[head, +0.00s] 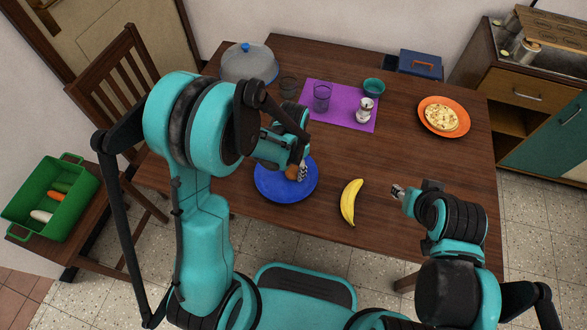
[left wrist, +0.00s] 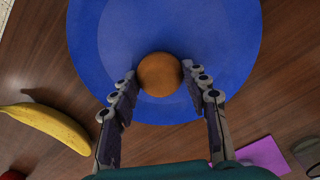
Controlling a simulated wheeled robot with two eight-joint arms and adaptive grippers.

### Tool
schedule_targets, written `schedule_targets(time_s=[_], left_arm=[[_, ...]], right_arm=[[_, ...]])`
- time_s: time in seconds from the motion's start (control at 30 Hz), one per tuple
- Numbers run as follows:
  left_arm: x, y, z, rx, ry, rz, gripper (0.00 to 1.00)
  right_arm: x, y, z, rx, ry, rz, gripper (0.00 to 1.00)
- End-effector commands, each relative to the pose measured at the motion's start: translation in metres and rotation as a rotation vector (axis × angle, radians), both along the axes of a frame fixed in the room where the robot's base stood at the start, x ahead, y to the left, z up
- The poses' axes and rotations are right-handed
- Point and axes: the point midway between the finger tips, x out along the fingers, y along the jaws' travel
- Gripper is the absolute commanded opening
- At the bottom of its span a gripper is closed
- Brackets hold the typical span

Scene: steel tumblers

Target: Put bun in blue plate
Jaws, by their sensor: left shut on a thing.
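The round brown bun (head: 291,173) is between the fingers of my left gripper (head: 298,172), which is shut on it. The bun is over the blue plate (head: 270,190), within its rim. In the left wrist view the bun (left wrist: 160,74) sits between the fingertips, with the blue plate (left wrist: 215,40) behind it. I cannot tell whether the bun touches the plate. My right gripper (head: 398,191) is over the table's right front part, with nothing seen in it; its opening is unclear.
A banana (head: 351,202) lies right of the plate. An orange plate (head: 424,104) with flat food is at the right. A green crate (head: 75,208) stands left of the table.

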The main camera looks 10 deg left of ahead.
Motion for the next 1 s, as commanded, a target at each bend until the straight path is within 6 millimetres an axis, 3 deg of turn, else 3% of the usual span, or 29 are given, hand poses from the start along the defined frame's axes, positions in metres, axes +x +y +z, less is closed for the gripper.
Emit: schedule_targets(time_s=[0.2,0.23,0.3,0.67,0.77,1.0], left_arm=[[0.000,0.000,-0.004,0.000,0.000,0.000,0.19],[0.000,0.000,-0.003,0.000,0.000,0.000,0.51],[0.000,0.000,-0.002,0.000,0.000,0.000,0.66],[0.000,0.000,0.001,0.000,0.000,0.000,0.66],[0.000,0.000,0.014,0.000,0.000,0.000,0.66],[0.000,0.000,0.069,0.000,0.000,0.000,0.66]], right_arm=[[0.000,0.000,-0.004,0.000,0.000,0.000,0.40],[0.000,0.000,-0.003,0.000,0.000,0.000,0.40],[0.000,0.000,-0.002,0.000,0.000,0.000,0.40],[0.000,0.000,0.001,0.000,0.000,0.000,0.40],[0.000,0.000,0.008,0.000,0.000,0.000,0.40],[0.000,0.000,0.033,0.000,0.000,0.000,0.40]])
